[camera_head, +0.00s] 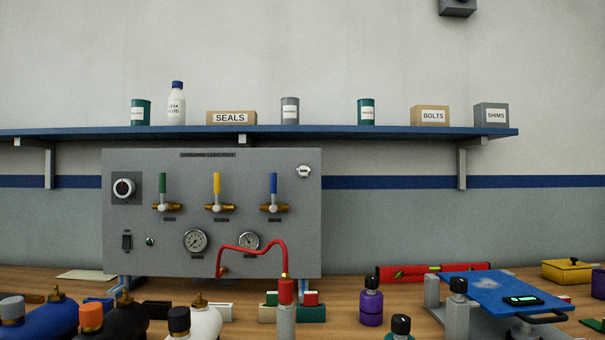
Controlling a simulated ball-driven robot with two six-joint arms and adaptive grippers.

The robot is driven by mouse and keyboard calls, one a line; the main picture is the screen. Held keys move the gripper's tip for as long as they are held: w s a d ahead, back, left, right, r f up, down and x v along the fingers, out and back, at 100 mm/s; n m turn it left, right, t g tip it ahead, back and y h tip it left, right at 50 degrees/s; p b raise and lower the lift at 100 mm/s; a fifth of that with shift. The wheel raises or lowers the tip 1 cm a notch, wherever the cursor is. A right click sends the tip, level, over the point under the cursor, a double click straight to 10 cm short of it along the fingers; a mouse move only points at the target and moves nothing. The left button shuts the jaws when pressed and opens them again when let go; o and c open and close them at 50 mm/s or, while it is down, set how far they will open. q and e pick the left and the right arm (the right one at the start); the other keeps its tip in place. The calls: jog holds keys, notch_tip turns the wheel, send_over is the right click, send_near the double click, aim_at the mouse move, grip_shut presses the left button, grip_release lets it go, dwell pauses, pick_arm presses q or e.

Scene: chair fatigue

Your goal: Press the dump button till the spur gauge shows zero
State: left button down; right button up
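A grey panel (140,220) stands at the back of the bench under the shelf. It carries two round dial gauges, a left gauge (195,241) and a right gauge (249,241). Their labels and needle readings are too small to read, so I cannot tell which is the spur gauge. A small round dark green button or lamp (150,242) sits beside a black rocker switch (127,241) at the panel's lower left. A small white round fitting (303,171) is at the upper right. I cannot tell which one is the dump button. Neither gripper is in view.
Green, yellow and blue valve handles (273,184) stand upright on the panel. A red hose (262,244) arches from the panel to a red-topped cylinder (286,315). Several bottles (205,323) crowd the front left. A blue platform (490,290) stands at right.

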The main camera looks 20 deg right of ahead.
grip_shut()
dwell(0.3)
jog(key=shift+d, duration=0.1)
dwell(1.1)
